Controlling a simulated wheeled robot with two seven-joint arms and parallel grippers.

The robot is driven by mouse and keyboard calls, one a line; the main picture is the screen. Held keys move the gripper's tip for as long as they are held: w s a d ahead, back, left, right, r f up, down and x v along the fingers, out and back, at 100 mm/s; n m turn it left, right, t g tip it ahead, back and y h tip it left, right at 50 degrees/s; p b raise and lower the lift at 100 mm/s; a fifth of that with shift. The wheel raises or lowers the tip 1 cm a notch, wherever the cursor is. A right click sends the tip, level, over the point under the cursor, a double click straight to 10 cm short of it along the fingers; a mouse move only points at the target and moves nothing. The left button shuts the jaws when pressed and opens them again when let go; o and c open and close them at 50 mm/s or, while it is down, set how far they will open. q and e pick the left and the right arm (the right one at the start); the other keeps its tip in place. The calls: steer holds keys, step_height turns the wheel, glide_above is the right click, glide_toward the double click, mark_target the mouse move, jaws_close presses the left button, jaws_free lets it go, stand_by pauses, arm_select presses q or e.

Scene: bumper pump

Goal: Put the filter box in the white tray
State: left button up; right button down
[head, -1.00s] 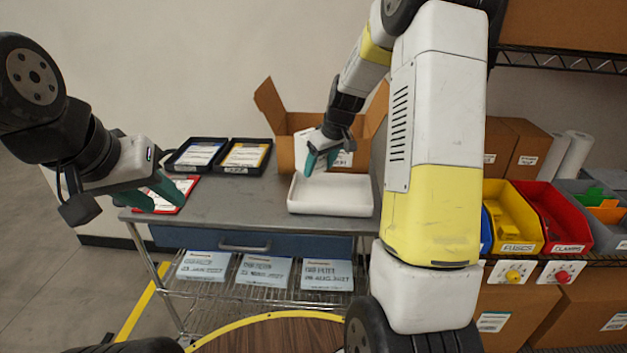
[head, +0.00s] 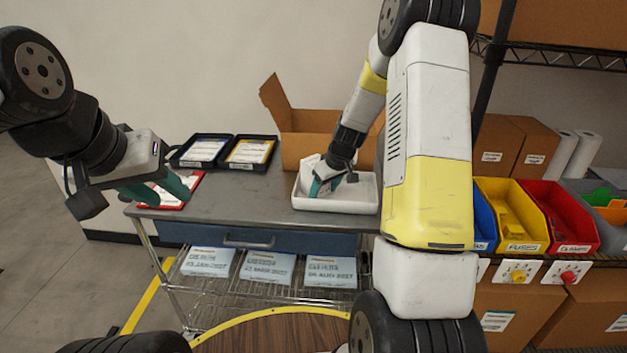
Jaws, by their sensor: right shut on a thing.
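The white tray (head: 362,195) lies on the grey cart top, in front of an open cardboard box. My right gripper (head: 322,188) reaches down into the tray. It is shut on a white box (head: 308,172), which is mostly hidden behind the fingers; its label cannot be read. I cannot tell whether the box touches the tray floor. My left gripper (head: 160,191) is open and empty, above the left end of the cart, near a red-edged card (head: 188,181). Three pale boxes with filter labels (head: 268,268) lie on the wire shelf below.
Two black trays with cards (head: 250,152) stand at the back left of the cart top. The open cardboard box (head: 305,145) stands behind the white tray. Coloured bins (head: 512,215) are at the right. The middle of the cart top (head: 240,200) is clear.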

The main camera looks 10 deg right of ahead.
steer(key=shift+f, duration=0.1)
steer(key=shift+c, duration=1.9)
jaws_free()
steer(key=v, duration=1.2)
steer(key=s+a+r+m+t, duration=0.15)
steer(key=s+a+r, duration=0.25)
steer(key=s+r, duration=0.85)
steer(key=s+a+r+m, duration=0.1)
steer(key=s+a+m, duration=0.1)
steer(key=s, duration=1.2)
steer(key=shift+s+r+m+t, duration=0.25)
steer(key=shift+r+m+t, duration=0.15)
steer(key=shift+m, duration=0.25)
steer(key=shift+a, duration=0.1)
